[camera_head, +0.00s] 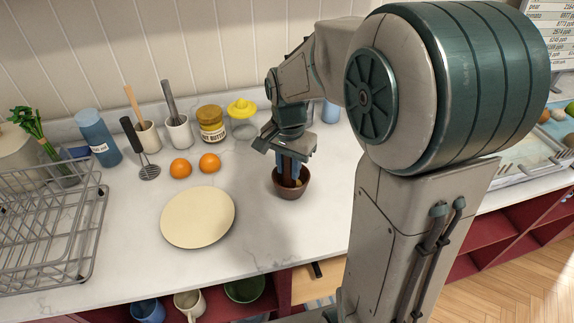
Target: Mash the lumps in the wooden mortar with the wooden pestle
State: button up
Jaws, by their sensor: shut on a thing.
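The wooden mortar (291,191) is a small brown bowl on the white counter, right of the cream plate. My gripper (289,170) points down just above and inside its rim. It is shut on the brown wooden pestle (291,172), which stands roughly upright with its lower end in the mortar. The fingers hide much of the pestle. A little pale stuff shows inside the mortar, but the lumps are too small and too covered to make out.
The cream plate (198,217) lies to the left. Two oranges (209,162), a whisk (148,170), a peanut butter jar (211,125) and a yellow juicer (242,110) stand behind. A wire dish rack (55,230) is at far left. The counter's front edge is near the mortar.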

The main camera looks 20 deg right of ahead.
jog(key=shift+s+d+r, duration=0.1)
jog(key=shift+s+d, duration=0.3)
jog(key=shift+s, duration=0.05)
jog(key=shift+f, duration=0.25)
jog(key=shift+f+b, duration=0.55)
jog(key=shift+b, duration=0.05)
jog(key=shift+d, duration=0.25)
jog(key=shift+a, duration=0.15)
jog(key=shift+a, duration=0.4)
jog(key=shift+d+r, duration=0.15)
jog(key=shift+d, duration=0.15)
